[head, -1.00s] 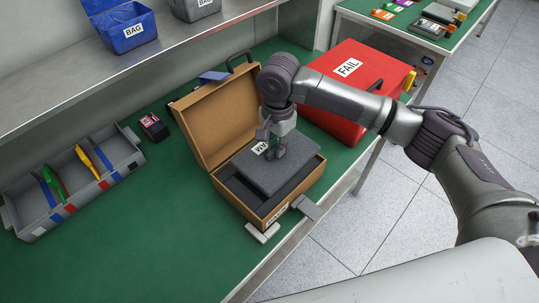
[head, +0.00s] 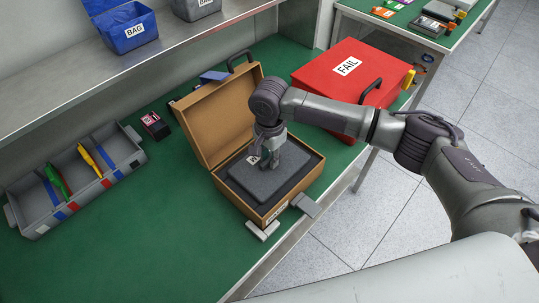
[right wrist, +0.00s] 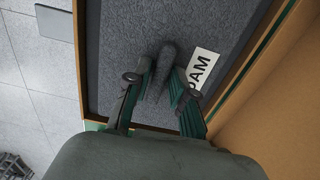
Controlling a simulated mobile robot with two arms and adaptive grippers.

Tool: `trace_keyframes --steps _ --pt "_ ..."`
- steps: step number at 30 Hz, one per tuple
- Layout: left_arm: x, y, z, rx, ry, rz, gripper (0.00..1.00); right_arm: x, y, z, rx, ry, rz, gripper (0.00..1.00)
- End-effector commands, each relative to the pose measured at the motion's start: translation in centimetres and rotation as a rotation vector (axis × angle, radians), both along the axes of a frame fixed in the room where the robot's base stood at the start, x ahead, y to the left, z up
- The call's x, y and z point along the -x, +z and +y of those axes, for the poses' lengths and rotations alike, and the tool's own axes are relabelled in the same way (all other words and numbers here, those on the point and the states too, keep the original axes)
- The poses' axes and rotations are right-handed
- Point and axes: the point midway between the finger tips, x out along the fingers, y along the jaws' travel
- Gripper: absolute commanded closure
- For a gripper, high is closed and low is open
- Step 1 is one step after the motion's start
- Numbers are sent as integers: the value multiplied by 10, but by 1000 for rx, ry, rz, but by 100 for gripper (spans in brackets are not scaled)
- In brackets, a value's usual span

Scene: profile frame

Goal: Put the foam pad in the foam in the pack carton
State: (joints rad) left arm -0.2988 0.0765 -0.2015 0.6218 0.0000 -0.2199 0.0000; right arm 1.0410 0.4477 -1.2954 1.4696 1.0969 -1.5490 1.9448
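The foam pad (head: 268,183) is a dark grey slab with a white label and a dark raised grip. It lies flat inside the open brown pack carton (head: 293,199), within its walls and on the darker foam (head: 303,165). My right gripper (head: 272,157) points down over the pad. In the right wrist view its fingers (right wrist: 159,80) close in on both sides of the pad's grip and appear to hold it. The pad (right wrist: 125,50) fills much of that view, with its label partly readable. My left gripper is not in view.
The carton's lid (head: 215,115) stands open behind it. A red FAIL box (head: 345,68) is to the right. A grey divided tray (head: 75,180) and a small dark box (head: 154,126) are to the left. Grey fixtures (head: 263,230) stand at the carton's front corner.

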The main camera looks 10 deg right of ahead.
Motion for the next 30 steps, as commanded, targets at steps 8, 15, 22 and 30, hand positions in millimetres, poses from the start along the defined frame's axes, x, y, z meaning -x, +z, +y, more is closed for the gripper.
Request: trace_keyframes --steps 8,15,22,30 --pt "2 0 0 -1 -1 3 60 0 0 0 0 -1 0 61" --pt "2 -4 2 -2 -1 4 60 0 13 0 -1 0 0 61" --pt "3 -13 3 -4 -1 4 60 -1 61 1 -2 1 -3 61" --pt "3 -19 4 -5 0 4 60 -1 109 0 -2 -1 -1 61"
